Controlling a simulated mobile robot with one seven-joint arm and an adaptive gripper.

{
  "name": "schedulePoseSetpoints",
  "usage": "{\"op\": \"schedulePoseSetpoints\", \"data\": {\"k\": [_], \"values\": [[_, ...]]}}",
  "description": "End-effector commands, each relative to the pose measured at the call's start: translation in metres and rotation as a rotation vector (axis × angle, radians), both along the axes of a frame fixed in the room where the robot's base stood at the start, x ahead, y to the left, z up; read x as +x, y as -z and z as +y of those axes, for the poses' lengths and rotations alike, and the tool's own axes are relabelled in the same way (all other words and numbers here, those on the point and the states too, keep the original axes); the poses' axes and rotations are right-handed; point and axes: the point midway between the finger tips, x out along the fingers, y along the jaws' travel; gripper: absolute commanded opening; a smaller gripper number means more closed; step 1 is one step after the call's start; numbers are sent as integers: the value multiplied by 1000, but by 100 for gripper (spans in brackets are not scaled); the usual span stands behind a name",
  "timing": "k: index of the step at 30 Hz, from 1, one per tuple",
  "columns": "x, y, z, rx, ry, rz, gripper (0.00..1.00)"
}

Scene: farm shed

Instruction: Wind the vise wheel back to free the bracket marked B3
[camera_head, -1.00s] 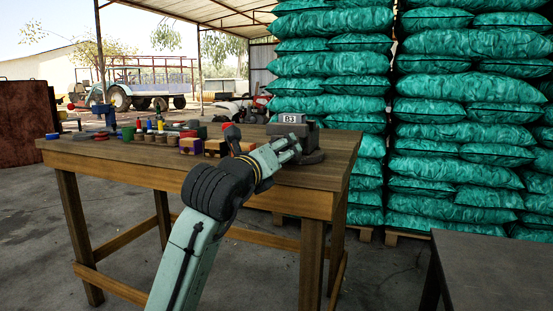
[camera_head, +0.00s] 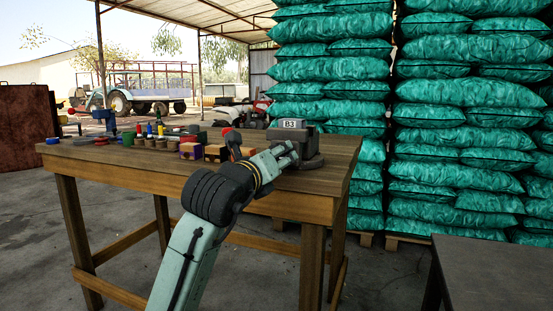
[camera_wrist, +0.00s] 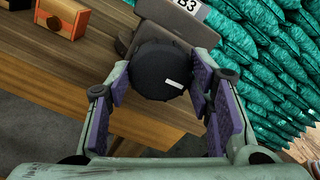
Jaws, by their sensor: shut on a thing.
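The white B3 label (camera_head: 292,124) sits on the grey block of the vise (camera_head: 309,146), at the right end of the workbench. In the wrist view the label (camera_wrist: 187,6) shows at the top edge, cut off. I cannot clearly tell bracket from vise jaws. The dark round vise wheel (camera_wrist: 155,72) faces my wrist camera, with a small white mark at its lower right. My gripper (camera_wrist: 160,88) is shut on the wheel, one purple-padded finger at each side. In the head view my gripper (camera_head: 284,156) reaches the vise front and hides the wheel.
The wooden workbench (camera_head: 180,173) carries small coloured boxes (camera_head: 214,153) left of the vise, and several bottles and tools farther left. Green sacks (camera_head: 330,70) are stacked behind. A dark table (camera_head: 495,265) stands at the front right.

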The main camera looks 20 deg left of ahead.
Motion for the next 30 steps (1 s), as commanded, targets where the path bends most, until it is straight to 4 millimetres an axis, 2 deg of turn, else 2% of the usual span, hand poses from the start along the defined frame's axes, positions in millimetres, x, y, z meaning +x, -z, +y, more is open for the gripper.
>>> {"op": "schedulePoseSetpoints", "data": {"k": [5,11,14,30], "values": [[0,0,0,0,1,0,12],[0,0,-1,-6,1,0,12],[0,-2,-1,-90,2,2,12],[1,-6,-2,-1119,4,39,12]]}}
